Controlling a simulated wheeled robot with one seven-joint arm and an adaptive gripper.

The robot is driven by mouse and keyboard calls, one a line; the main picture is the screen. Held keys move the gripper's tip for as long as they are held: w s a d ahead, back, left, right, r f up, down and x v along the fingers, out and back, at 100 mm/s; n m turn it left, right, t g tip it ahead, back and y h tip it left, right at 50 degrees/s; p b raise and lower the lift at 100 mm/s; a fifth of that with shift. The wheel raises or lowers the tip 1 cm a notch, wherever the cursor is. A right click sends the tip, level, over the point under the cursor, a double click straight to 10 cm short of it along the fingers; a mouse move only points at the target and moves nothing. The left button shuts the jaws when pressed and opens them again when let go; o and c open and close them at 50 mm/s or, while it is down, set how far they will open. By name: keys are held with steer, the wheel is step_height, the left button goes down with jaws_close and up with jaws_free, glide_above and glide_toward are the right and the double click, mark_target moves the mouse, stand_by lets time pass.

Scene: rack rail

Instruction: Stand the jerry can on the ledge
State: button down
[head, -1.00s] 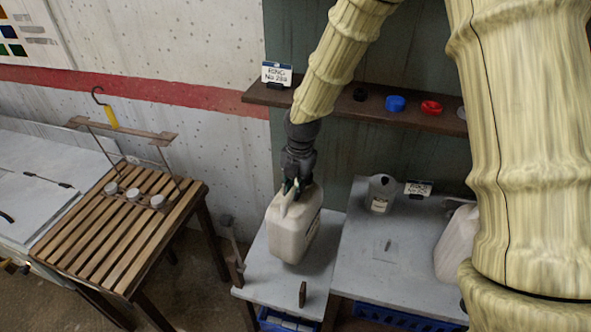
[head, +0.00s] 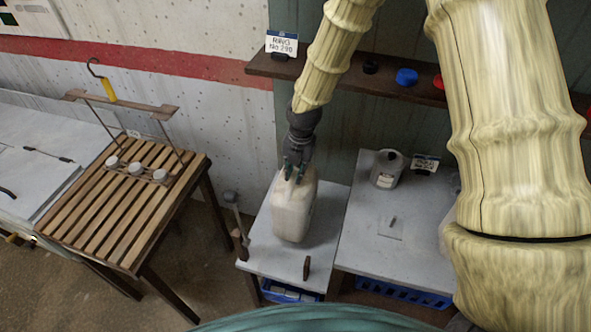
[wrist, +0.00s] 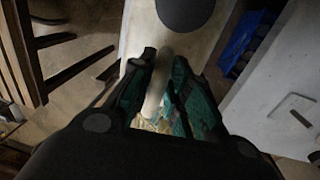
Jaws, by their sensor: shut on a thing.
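The jerry can (head: 293,211) is a whitish, boxy container with a handle on top, held roughly upright over the left grey surface in the head view. My gripper (head: 295,172) is shut on its handle from above. In the wrist view my gripper (wrist: 158,88) has its green-lined fingers on both sides of the pale handle, and the can's top (wrist: 140,32) with a dark round cap lies beyond. Whether the can's base touches the surface is hard to tell. Which surface is the ledge is not clear; a dark brown wall shelf (head: 325,78) runs along the back.
A slatted wooden table (head: 120,215) stands at left with a small rack on it. A grey bench (head: 365,240) to the right bears a grey can (head: 387,170). Coloured caps, including a blue one (head: 406,77), sit on the shelf. A small brown upright (head: 307,268) stands near the front.

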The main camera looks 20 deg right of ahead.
step_height(320, 180, down, 7)
steer(key=b, duration=0.5)
steer(key=shift+f, duration=0.5)
stand_by(1.2)
steer(key=c, duration=1.3)
jaws_free()
steer(key=r, duration=0.8)
steer(key=d+r, duration=0.1)
steer(key=r, duration=0.3)
steer(key=shift+s, duration=0.35)
steer(key=shift+s, duration=0.1)
